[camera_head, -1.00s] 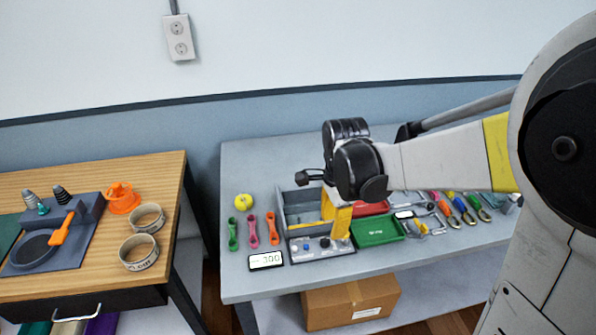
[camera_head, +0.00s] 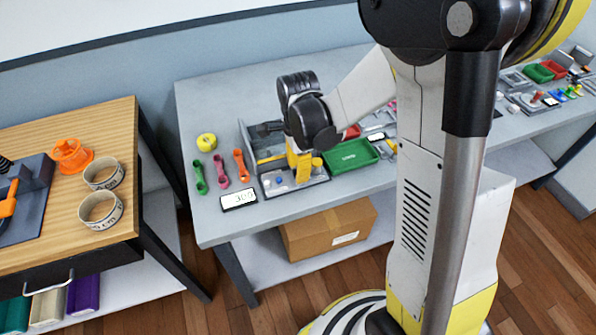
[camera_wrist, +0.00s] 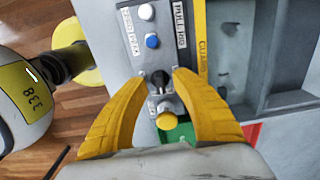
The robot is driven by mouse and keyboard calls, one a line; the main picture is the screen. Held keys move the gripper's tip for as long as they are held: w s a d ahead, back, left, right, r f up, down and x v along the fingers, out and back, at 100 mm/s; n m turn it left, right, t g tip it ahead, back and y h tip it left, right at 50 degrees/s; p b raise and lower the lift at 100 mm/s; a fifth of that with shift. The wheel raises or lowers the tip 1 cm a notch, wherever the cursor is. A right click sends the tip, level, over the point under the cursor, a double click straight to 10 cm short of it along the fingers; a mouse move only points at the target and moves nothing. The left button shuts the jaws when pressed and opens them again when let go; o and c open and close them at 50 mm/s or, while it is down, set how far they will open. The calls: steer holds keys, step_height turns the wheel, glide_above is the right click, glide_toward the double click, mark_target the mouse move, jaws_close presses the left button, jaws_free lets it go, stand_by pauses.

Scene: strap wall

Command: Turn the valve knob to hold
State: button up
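My gripper (camera_wrist: 158,82) is over the grey control panel (camera_wrist: 133,55), with its two yellow fingers spread apart. In the wrist view, a small black knob (camera_wrist: 159,78) sits between the fingertips; I cannot tell whether they touch it. A yellow round knob (camera_wrist: 167,119) on a metal body lies just below it in the picture, also between the fingers. I cannot tell which is the valve knob, and no "hold" mark is readable. In the head view, my gripper (camera_head: 299,168) hides part of the panel (camera_head: 274,189).
A blue button (camera_wrist: 152,41) and a white button (camera_wrist: 146,12) are on the panel. A display (camera_head: 239,199) reading about 300 lies beside it.

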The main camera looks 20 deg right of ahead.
steer(key=shift+c, duration=0.5)
jaws_close()
steer(key=shift+n, duration=0.4)
steer(key=n, duration=0.3)
steer(key=shift+n, duration=0.3)
steer(key=n, duration=0.4)
steer(key=shift+n, duration=0.3)
steer(key=n, duration=0.4)
steer(key=shift+b, duration=0.35)
steer(key=n, duration=0.4)
steer(key=shift+n, duration=0.6)
